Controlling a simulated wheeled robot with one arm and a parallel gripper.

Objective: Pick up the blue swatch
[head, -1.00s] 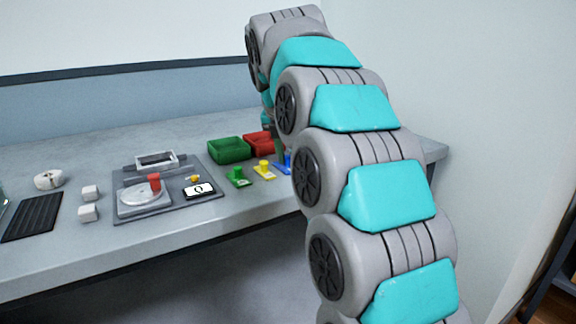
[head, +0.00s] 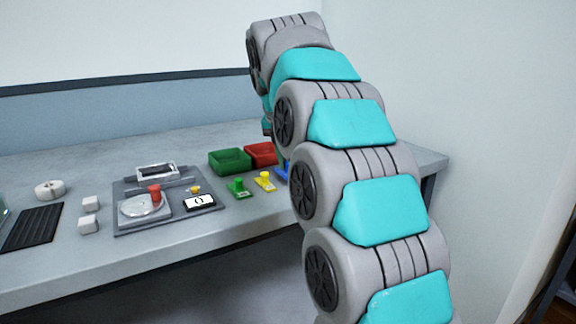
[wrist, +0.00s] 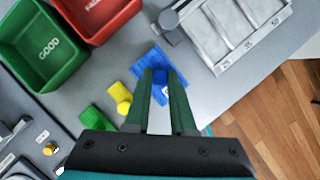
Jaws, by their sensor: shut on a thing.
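The blue swatch (wrist: 147,62) lies between the tips of my gripper (wrist: 161,76) in the wrist view, its flat blue base showing around the two green fingers. The fingers are shut on its raised middle part. I cannot tell whether its base touches the bench. In the head view, a piece of the blue swatch (head: 283,172) shows left of my arm, which hides the rest of it and the fingers. A yellow swatch (wrist: 119,95) and a green swatch (wrist: 92,118) lie to its left in the wrist view.
A green bin marked GOOD (wrist: 40,70) and a red bin (wrist: 115,20) stand behind the swatches. A grey metal tray with numbered slots (wrist: 232,35) is close on the right. The bench edge and wooden floor (wrist: 270,110) lie beyond. A scale (head: 140,207) stands left.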

